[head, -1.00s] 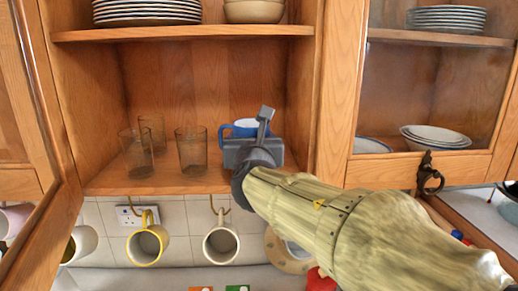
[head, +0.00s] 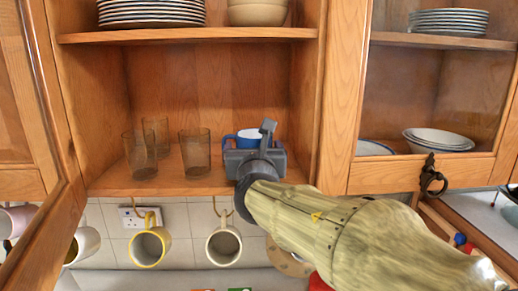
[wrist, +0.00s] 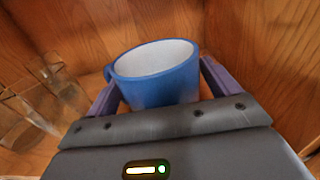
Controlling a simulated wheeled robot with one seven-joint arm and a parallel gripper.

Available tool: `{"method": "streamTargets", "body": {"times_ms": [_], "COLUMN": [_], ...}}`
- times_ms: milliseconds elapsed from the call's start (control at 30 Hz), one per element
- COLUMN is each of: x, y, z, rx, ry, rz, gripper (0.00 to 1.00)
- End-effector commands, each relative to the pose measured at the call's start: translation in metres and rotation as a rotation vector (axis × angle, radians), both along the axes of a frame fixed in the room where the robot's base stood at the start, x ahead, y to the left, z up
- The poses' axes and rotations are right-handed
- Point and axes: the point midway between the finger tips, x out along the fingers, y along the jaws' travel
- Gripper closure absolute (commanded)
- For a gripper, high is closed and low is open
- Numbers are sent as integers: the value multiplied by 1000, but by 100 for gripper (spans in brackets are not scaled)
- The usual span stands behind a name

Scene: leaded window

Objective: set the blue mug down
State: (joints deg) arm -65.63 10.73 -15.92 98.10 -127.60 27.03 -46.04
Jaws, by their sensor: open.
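The blue mug (head: 248,138) stands upright on the lower cupboard shelf (head: 130,184), partly hidden behind my gripper in the head view. In the wrist view the blue mug (wrist: 158,78) shows its white inside, with its handle to the left. My gripper (wrist: 155,90) is open, with one finger on each side of the mug. A small gap seems to show beside the right finger; contact on the left cannot be told. The gripper's body (head: 254,162) is at the shelf's front right.
Several clear glasses (head: 195,154) stand on the shelf to the left of the mug. The right cupboard wall is close to my gripper. An upper shelf (head: 190,35) holds plates and bowls. Mugs (head: 223,245) hang below, and an open door (head: 40,130) is at left.

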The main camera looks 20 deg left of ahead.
Motion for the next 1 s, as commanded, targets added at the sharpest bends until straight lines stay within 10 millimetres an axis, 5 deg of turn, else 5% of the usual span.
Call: {"method": "streamTargets", "body": {"times_ms": [700,1000], "x": [-96,-105], "y": [-53,-58], "z": [-1,0], "rx": [3,0], "ry": [-1,0], "rz": [1,0], "gripper": [12,12]}}
